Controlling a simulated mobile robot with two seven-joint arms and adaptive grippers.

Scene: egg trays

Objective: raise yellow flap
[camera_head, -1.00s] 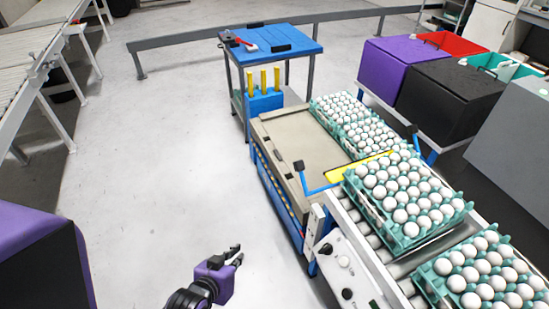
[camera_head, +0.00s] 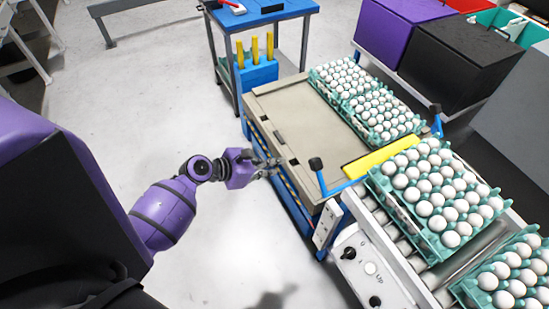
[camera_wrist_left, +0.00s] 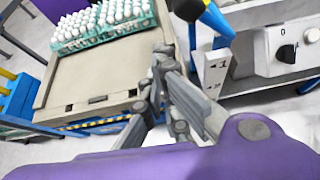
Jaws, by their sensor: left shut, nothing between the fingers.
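The yellow flap (camera_head: 383,156) is a narrow strip across the line, between the beige platform and the egg trays on the rollers. A blue bar (camera_head: 340,186) with black knobs at its ends runs along it; the near knob (camera_head: 316,163) stands up at the left end. My left gripper (camera_head: 275,168) is shut and empty beside the platform's left edge, a little left of the near knob and apart from it. In the left wrist view its fingers (camera_wrist_left: 163,62) are over the platform edge, with the blue handle (camera_wrist_left: 213,20) close on the right. My right gripper is not in view.
Teal trays of white eggs (camera_head: 392,137) stand on the platform (camera_head: 290,108). Another stacked tray (camera_head: 398,207) sits just right of the flap. A control panel (camera_head: 362,268) is at the near side. The floor left of the platform is clear.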

